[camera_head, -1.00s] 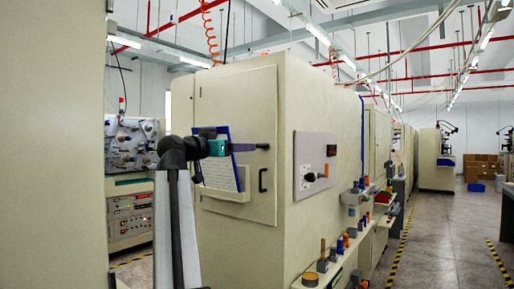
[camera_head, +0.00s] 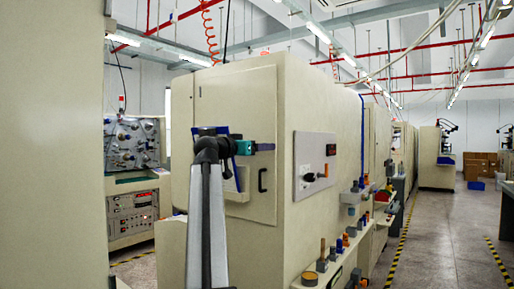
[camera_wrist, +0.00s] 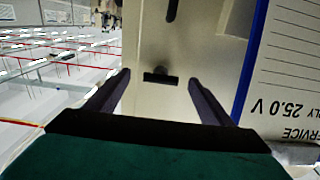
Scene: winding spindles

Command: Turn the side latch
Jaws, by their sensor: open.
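The side latch (camera_wrist: 160,78) is a small black bar, lying horizontal in the wrist view on the cream cabinet face. It sits between the fingertips of my gripper (camera_wrist: 159,80), with a gap on each side. In the head view my gripper (camera_head: 266,147) reaches rightward to the cabinet door (camera_head: 235,105), and its fingers hide the latch. The fingers are apart and hold nothing. A black door handle (camera_head: 263,180) is below the gripper in the head view and shows at the top of the wrist view (camera_wrist: 172,9).
A blue-edged label sheet (camera_wrist: 290,75) is close to the right finger in the wrist view. A control panel (camera_head: 314,165) with a knob is on the cabinet's adjoining face. Low ledges with spindles (camera_head: 322,265) stand at the cabinet's foot. The aisle (camera_head: 445,235) at right is clear.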

